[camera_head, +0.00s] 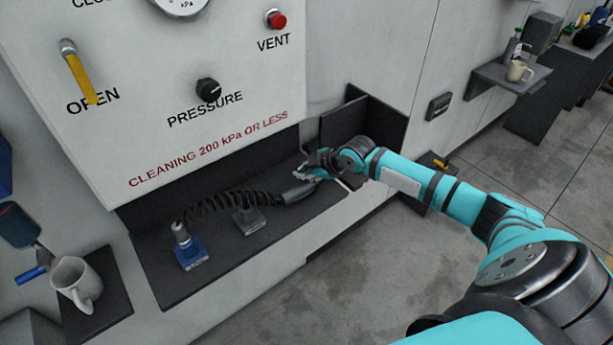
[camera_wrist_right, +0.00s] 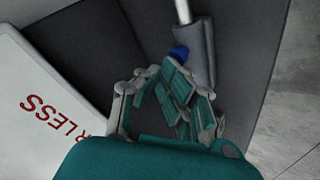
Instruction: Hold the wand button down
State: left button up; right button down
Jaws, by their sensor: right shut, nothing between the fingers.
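The wand (camera_head: 298,193) is a dark grey handle lying on the dark shelf at the end of a black coiled hose (camera_head: 225,199). It also shows in the wrist view as a grey body (camera_wrist_right: 205,55) with a pale metal tube. The blue wand button (camera_wrist_right: 180,53) shows in the wrist view, right by my fingertips. My right gripper (camera_head: 312,168) is over the wand's far end, its fingers shut and empty (camera_wrist_right: 165,78). The fingers partly cover the wand; I cannot tell whether they touch or press the button. My left gripper is not in view.
The dark shelf (camera_head: 160,272) holds a blue block (camera_head: 192,256) with a metal fitting and a grey block (camera_head: 248,220). A panel with red lettering (camera_head: 210,150) rises behind it. An upright dark wall (camera_head: 385,128) stands by my right gripper. A mug (camera_head: 75,280) stands at left.

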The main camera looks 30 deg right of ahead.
jog(key=shift+r+p, duration=0.75)
jog(key=shift+r, duration=0.15)
jog(key=shift+r, duration=0.1)
notch_tip(320, 180, up, 5)
jog(key=p, duration=0.4)
